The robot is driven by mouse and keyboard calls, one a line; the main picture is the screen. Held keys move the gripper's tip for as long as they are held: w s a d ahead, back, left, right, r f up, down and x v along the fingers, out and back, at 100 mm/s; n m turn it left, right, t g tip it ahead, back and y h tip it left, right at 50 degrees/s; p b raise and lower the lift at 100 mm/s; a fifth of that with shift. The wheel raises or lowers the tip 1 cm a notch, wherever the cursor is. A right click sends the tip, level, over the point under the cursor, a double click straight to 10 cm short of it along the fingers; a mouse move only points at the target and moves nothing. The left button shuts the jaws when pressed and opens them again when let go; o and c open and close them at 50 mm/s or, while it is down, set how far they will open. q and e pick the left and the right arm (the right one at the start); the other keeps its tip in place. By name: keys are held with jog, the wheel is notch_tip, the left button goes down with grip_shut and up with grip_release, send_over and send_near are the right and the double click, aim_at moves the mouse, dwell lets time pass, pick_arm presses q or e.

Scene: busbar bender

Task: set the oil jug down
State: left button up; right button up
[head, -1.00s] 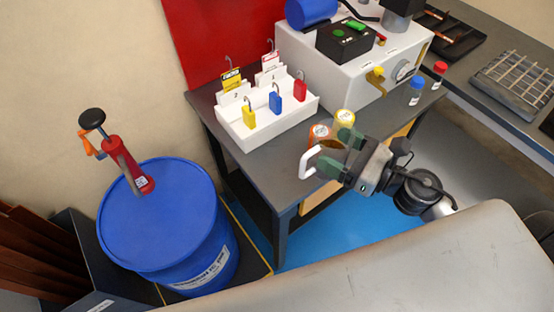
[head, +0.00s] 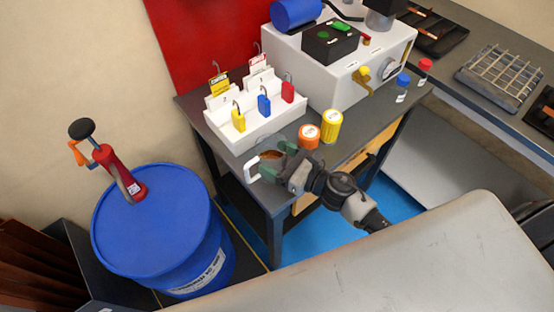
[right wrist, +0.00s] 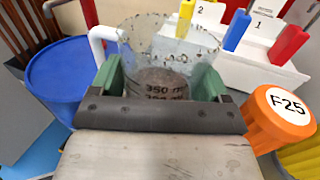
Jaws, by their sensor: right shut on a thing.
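The oil jug (right wrist: 165,62) is a clear beaker with dark markings, a white handle and some brown liquid low inside. In the head view the jug (head: 268,156) is at the front left part of the grey table (head: 233,140), partly hidden by my gripper. My right gripper (head: 284,168) is shut on the jug, with its green fingers on both sides of it. The jug looks upright. I cannot tell whether its base touches the table. My left gripper is not in view.
An orange-capped container (head: 308,136) and a yellow one (head: 331,126) stand right of the jug. A white padlock tray (head: 245,118) is behind it. A blue drum (head: 160,225) with a red pump (head: 119,172) stands at the left.

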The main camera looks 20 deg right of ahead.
jog(key=shift+f, duration=0.2)
jog(key=shift+f, duration=0.2)
jog(key=o, duration=1.1)
